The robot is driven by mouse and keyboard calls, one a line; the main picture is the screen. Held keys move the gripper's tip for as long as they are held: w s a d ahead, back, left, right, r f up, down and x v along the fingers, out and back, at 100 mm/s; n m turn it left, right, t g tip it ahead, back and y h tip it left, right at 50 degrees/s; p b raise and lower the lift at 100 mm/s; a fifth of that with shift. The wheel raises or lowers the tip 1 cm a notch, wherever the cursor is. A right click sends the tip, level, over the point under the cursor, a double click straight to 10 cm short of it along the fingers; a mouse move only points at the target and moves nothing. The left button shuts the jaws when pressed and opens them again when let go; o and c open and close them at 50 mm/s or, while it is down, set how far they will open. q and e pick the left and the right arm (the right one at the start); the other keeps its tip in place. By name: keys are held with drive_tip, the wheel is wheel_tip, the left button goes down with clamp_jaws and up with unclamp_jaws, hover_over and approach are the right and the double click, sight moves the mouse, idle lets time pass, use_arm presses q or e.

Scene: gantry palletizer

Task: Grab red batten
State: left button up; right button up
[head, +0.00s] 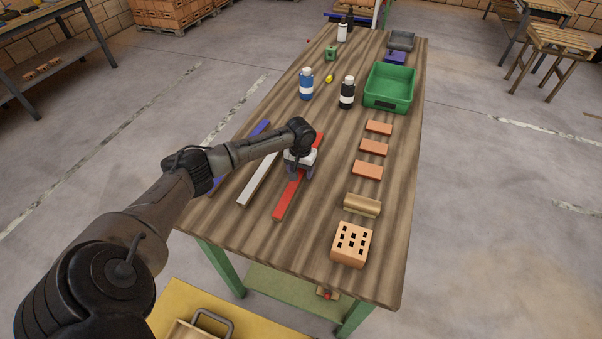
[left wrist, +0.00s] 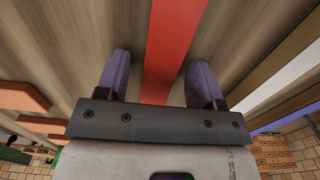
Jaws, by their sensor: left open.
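The red batten (head: 287,200) lies flat on the wooden table (head: 335,130), running lengthwise. My left gripper (head: 300,174) is over the batten's middle in the head view and covers part of it. In the left wrist view, the red batten (left wrist: 172,45) runs between the two fingers of my left gripper (left wrist: 158,85). The fingers stand apart, one on each side, with a gap to the batten. I cannot tell how far the fingertips are above the table. My right gripper is not in view.
A white batten (head: 258,180) and a blue batten (head: 216,183) lie left of the red one. Several orange bricks (head: 367,170), a tan block (head: 362,204) and a perforated brick (head: 351,245) are to the right. A blue bottle (head: 306,85), black bottle (head: 347,93) and green crate (head: 390,103) stand farther back.

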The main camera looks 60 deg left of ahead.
use_arm(q)
drive_tip(key=shift+c, duration=0.3)
drive_tip(key=c, duration=1)
